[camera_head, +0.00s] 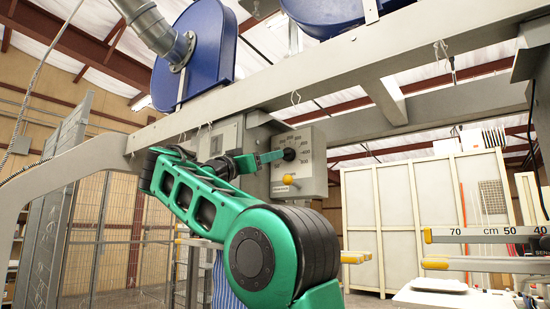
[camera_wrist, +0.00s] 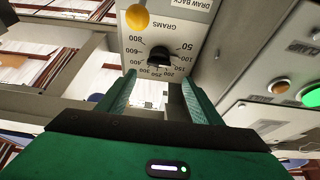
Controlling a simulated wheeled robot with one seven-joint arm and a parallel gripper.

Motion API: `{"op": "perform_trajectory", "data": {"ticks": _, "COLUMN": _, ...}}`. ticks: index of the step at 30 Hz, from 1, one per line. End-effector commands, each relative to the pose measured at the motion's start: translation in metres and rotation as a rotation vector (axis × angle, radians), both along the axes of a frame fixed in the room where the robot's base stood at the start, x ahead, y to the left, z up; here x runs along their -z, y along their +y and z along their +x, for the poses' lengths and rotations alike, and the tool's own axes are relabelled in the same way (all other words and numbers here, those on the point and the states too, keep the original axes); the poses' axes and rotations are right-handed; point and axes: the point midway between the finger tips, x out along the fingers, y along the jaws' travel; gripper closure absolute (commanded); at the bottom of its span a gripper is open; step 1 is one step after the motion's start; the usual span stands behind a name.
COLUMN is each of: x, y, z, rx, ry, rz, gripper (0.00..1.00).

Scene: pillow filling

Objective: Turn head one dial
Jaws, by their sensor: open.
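The dial is a black knob (camera_head: 289,154) on a grey control box (camera_head: 306,141) with a printed number scale. In the wrist view the black knob (camera_wrist: 158,58) sits within a scale marked GRAMS. My gripper (camera_head: 273,156) reaches the box from the left, with its green fingers pointing at the knob. In the wrist view my gripper (camera_wrist: 158,78) is open, with one finger to each side of the knob's line. The knob shows just beyond the fingertips, and I see no contact. Nothing is held.
A yellow ball knob (camera_head: 287,179) is below the dial; it also shows in the wrist view (camera_wrist: 137,17). A panel with a green button (camera_wrist: 312,94) and an orange button (camera_wrist: 278,87) is at right there. A grey beam (camera_head: 330,72) runs above the box.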

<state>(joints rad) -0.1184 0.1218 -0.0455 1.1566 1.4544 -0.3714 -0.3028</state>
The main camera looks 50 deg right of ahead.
Motion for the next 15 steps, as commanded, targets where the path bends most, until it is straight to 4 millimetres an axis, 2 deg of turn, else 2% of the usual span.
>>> {"op": "perform_trajectory", "data": {"ticks": 4, "x": -0.003, "y": -0.006, "z": -0.002, "rx": 0.004, "ry": -0.003, "rz": 0.0, "gripper": 0.41}}
{"op": "perform_trajectory", "data": {"ticks": 9, "x": -0.016, "y": -0.037, "z": 0.0, "rx": 0.006, "ry": -0.005, "rz": 0.0, "gripper": 0.41}}
{"op": "perform_trajectory", "data": {"ticks": 15, "x": -0.027, "y": -0.064, "z": 0.003, "rx": 0.003, "ry": -0.003, "rz": 0.0, "gripper": 0.41}}
